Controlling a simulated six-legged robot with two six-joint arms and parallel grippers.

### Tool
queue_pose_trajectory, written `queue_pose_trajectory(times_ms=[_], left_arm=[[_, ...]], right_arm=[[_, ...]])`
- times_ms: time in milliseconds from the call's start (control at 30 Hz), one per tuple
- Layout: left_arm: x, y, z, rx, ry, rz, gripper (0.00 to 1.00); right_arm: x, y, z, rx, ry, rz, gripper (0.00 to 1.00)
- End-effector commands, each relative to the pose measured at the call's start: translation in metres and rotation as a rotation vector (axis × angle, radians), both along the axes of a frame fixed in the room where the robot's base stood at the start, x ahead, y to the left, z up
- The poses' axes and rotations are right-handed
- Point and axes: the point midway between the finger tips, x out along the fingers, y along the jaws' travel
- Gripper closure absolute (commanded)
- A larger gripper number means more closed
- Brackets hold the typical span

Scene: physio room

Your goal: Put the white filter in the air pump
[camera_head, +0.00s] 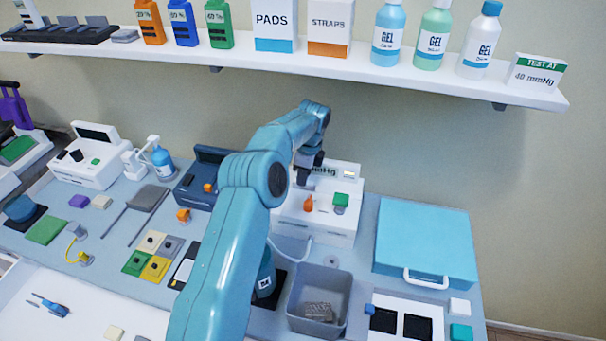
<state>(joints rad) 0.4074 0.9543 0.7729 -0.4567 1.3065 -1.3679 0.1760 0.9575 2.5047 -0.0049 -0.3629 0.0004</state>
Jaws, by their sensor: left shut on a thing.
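The air pump (318,222) is a white box with a raised back panel, a small display, an orange part and a green block on its top, at the middle of the bench. My left arm reaches across the picture from the bottom. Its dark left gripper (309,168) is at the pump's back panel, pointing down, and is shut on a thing. The held thing is hidden by the gripper and blends with the white panel, so I cannot make it out. I cannot pick out the white filter with certainty. My right gripper is not in view.
A blue case (425,240) is at the right. A shelf (285,59) with bottles and boxes runs above. Blue and white devices stand left on the bench.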

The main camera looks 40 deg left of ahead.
Motion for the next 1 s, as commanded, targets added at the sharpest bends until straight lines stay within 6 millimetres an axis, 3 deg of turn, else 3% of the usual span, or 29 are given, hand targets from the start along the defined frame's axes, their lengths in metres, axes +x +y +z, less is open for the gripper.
queue_pose_trajectory(times_ms=[1000], left_arm=[[0.0003, -0.0005, -0.0071, 0.000, -0.001, 0.000, 1.00]], right_arm=[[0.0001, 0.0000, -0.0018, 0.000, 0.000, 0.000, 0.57]])
